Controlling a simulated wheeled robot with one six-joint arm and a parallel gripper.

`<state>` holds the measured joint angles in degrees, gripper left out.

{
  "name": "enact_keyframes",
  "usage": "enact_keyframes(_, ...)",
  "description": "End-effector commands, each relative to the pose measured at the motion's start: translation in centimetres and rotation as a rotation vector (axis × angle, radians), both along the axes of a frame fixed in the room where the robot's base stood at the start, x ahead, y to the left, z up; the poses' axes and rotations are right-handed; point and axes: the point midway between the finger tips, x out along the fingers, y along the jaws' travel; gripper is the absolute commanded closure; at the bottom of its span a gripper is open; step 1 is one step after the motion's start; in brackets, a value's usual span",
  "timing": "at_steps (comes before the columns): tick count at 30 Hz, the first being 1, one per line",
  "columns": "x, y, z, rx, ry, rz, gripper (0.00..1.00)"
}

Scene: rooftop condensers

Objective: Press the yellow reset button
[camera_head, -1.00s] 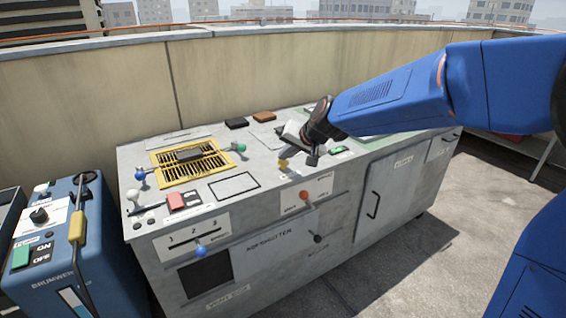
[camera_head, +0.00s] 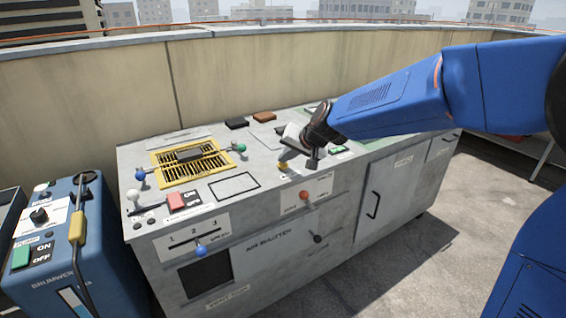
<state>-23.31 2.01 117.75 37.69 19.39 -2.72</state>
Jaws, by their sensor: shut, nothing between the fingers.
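A small yellow button (camera_head: 283,165) shows on the top of the grey condenser cabinet (camera_head: 262,205), near its front edge. My gripper (camera_head: 300,163) is shut and empty, pointing down at the cabinet top just right of the yellow button. In this view the gripper partly covers the area around the button. I cannot tell whether the fingertips touch the button or the surface.
A green switch (camera_head: 338,149) lies right of my gripper. A blue unit (camera_head: 75,250) stands beside the cabinet. A wall (camera_head: 120,100) runs behind.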

Motion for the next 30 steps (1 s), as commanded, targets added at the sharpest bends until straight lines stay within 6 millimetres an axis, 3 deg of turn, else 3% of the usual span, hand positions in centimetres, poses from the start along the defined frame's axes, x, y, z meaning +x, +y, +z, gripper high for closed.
enact_keyframes(17, 0.0, 0.0, -0.1, 0.000, 0.001, 0.001, 1.00)
enact_keyframes(30, 0.0, 0.0, 1.9, 0.000, -0.001, 0.001, 1.00)
